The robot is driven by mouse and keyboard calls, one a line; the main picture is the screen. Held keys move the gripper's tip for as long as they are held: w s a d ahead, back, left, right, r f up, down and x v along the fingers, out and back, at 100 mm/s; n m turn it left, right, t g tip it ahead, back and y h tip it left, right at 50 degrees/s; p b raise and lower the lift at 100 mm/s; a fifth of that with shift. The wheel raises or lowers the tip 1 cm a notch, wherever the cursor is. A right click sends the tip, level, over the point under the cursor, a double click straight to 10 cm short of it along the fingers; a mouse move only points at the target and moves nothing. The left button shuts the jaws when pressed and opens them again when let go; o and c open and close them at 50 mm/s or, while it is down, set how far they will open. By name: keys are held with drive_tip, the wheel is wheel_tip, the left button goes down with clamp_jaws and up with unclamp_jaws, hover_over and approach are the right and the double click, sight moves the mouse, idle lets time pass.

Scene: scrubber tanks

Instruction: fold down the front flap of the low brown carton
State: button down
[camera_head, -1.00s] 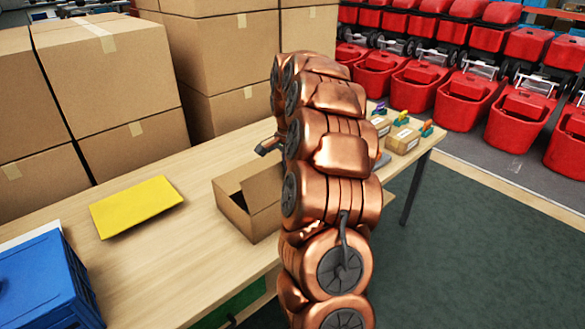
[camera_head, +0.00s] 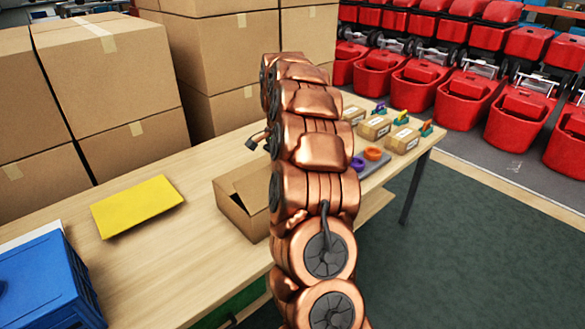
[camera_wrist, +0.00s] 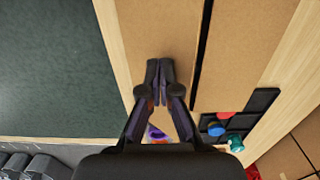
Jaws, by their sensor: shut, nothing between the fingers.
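The low brown carton (camera_head: 238,212) stands on the wooden table, partly hidden behind my copper arm in the head view. Its top shows tan cardboard with a dark slit. In the wrist view, a brown flap (camera_wrist: 155,30) lies on the left, parted by a narrow dark gap from another brown panel (camera_wrist: 245,50). My gripper (camera_wrist: 160,68) is shut and empty, its fingertips over the near part of the left flap; I cannot tell whether they touch it. In the head view my arm hides most of the gripper.
A yellow sheet (camera_head: 135,207) and a blue box (camera_head: 45,280) are left of the carton. Small parcels (camera_head: 375,128) and purple and orange rings (camera_head: 372,154) are at the right end. Large cartons (camera_head: 105,90) stand behind. Green floor lies in front.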

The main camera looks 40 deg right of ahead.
drive_tip(key=shift+w, duration=0.2)
drive_tip(key=shift+w+f, duration=1.2)
drive_tip(key=shift+f, duration=0.05)
drive_tip(key=shift+f+b, duration=0.75)
drive_tip(key=shift+f, duration=0.4)
drive_tip(key=shift+r, duration=0.1)
drive_tip(key=shift+r+p, duration=1.2)
drive_tip(key=shift+r, duration=3.2)
